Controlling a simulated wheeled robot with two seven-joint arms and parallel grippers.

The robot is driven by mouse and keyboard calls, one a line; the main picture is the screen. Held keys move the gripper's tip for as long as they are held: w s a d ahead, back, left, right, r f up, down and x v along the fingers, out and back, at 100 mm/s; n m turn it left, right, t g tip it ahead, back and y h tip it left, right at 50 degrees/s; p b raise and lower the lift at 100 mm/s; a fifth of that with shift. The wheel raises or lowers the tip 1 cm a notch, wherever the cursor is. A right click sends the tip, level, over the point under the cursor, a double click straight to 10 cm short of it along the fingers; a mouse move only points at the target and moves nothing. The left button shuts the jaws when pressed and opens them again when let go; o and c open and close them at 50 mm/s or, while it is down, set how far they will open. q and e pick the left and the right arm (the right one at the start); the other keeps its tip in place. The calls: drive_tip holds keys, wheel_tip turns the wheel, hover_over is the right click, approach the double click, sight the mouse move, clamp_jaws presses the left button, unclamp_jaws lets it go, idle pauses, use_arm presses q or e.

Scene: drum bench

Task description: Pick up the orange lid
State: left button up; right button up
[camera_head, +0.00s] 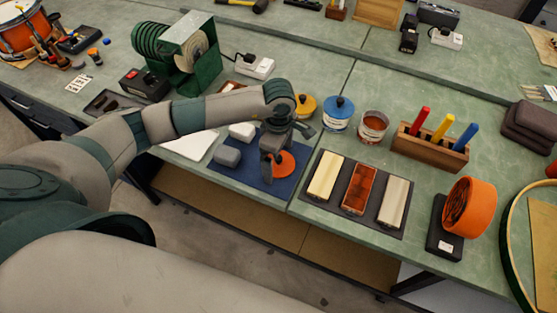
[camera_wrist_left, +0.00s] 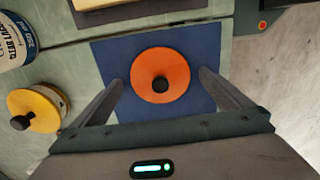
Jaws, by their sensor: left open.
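The orange lid (camera_wrist_left: 160,72) is a round disc with a black knob (camera_wrist_left: 160,84) on top. It lies on a dark blue mat (camera_wrist_left: 105,58) on the green bench. In the head view the orange lid (camera_head: 284,165) is partly hidden by my left gripper (camera_head: 287,145). In the left wrist view my left gripper (camera_wrist_left: 160,92) is open, with one finger on each side of the lid. The gripper looks to be above the lid, and nothing is between its fingers but the lid below. My right gripper is not in view.
A yellow-lidded can (camera_head: 304,107), a blue-lidded can (camera_head: 338,113) and an open can (camera_head: 373,126) stand behind the mat. A dark tray (camera_head: 322,205) with three blocks sits to the right, near the bench's front edge.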

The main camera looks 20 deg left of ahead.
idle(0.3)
use_arm(q)
drive_tip(key=c, duration=1.1)
drive_tip(key=shift+r, duration=0.1)
drive_tip(key=shift+r+b, duration=0.45)
drive_tip(key=shift+b, duration=0.05)
drive_tip(key=r+b, duration=0.1)
drive_tip(key=d+r+b, duration=0.1)
drive_tip(key=r, duration=0.1)
drive_tip(key=shift+r, duration=0.1)
drive_tip(key=shift+s+d+r+b, duration=0.3)
drive_tip(key=shift+d+r+b, duration=0.6)
drive_tip(key=shift+d, duration=0.85)
drive_tip(key=shift+s+d+r+b, duration=0.25)
drive_tip(key=shift+d+r+b, duration=0.25)
drive_tip(key=shift+d+r, duration=1.05)
drive_tip(key=shift+s+d+r+b, duration=0.3)
drive_tip(key=shift+d+r+b, duration=0.5)
drive_tip(key=shift+d, duration=1.15)
drive_tip(key=shift+r, duration=0.1)
